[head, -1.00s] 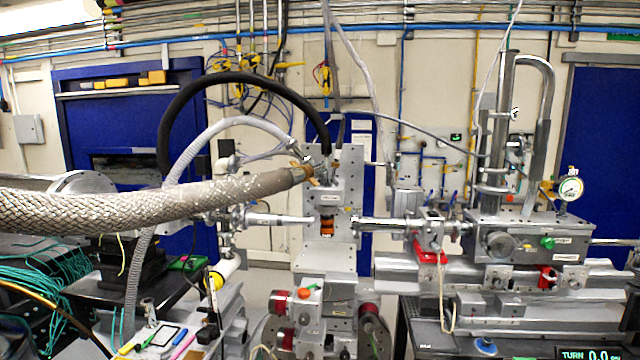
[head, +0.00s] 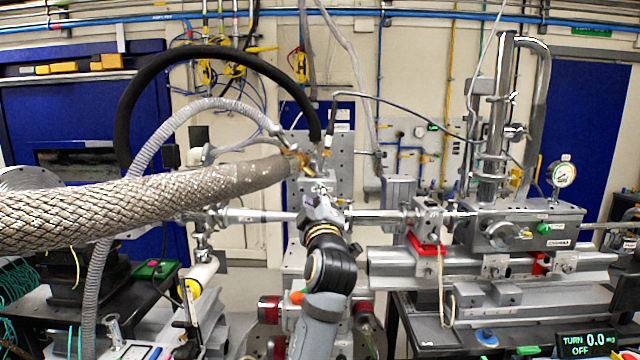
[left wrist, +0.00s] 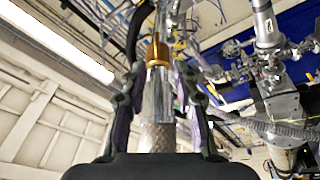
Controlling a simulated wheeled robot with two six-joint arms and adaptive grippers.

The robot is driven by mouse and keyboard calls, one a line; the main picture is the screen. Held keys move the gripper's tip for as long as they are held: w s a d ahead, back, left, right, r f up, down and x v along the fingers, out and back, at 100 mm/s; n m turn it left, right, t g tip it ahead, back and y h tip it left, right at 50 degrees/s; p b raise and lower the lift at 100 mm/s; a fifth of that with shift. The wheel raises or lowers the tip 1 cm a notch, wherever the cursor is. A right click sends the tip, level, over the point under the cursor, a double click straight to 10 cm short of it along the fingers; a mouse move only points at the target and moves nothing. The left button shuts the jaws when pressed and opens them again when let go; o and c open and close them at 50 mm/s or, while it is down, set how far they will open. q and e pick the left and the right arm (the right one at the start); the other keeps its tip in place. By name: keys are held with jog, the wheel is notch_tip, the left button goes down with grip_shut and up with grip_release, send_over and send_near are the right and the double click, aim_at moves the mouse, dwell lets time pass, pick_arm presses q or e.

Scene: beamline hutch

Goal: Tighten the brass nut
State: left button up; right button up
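The brass nut (head: 302,161) is at the right end of the thick braided hose (head: 150,198), by the upright metal plate. It also shows in the left wrist view (left wrist: 157,52), above a clear-grey fitting and the braided sleeve. My left gripper (head: 318,192) is just below and right of the nut, reaching up from below. In the left wrist view its fingers (left wrist: 157,82) stand apart on either side of the fitting, with the nut just beyond the tips. I see no clear contact. My right gripper is in neither view.
A black hose (head: 190,58) and a grey corrugated hose (head: 150,160) arch above and beside the braided hose. A display (head: 587,343) at lower right reads TURN 0.0, OFF.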

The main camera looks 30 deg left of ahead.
aim_at(311, 176)
pick_arm(q)
jog(key=p+x, duration=0.1)
jog(key=x, duration=0.2)
jog(key=p+x, duration=0.2)
jog(key=x, duration=0.1)
jog(key=r+p+x, duration=0.1)
jog(key=p+x, duration=0.1)
jog(key=x, duration=0.1)
jog(key=shift+w+a, duration=0.3)
jog(key=shift+w, duration=0.15)
jog(key=shift+f, duration=0.1)
grip_shut()
